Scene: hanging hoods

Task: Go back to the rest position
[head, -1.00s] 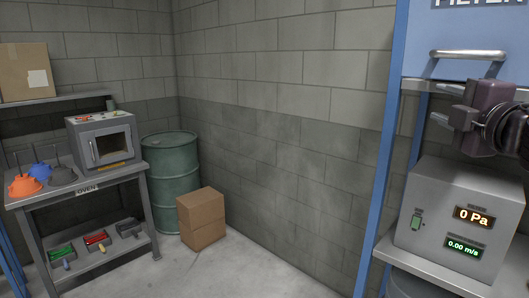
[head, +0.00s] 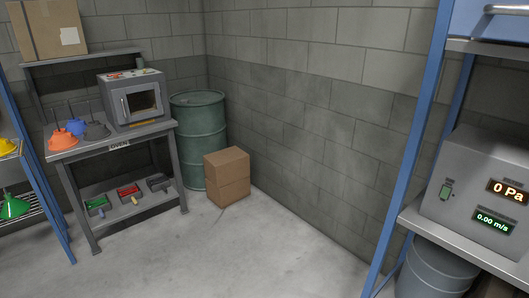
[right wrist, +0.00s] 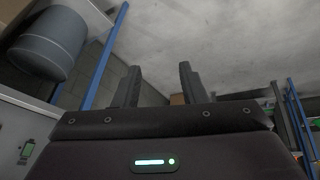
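Neither of my grippers shows in the head view. In the right wrist view my right gripper (right wrist: 158,88) has its two dark fingers standing well apart with nothing between them. Behind the fingers are the grey block wall and the concrete floor. My left gripper is in no view.
A blue-framed rack holds a grey box with displays (head: 473,190) at right, above a grey drum (head: 438,270). A table (head: 112,148) with an oven (head: 135,98) stands at left. A green drum (head: 200,140) and stacked cartons (head: 227,177) are by the wall. The middle floor is clear.

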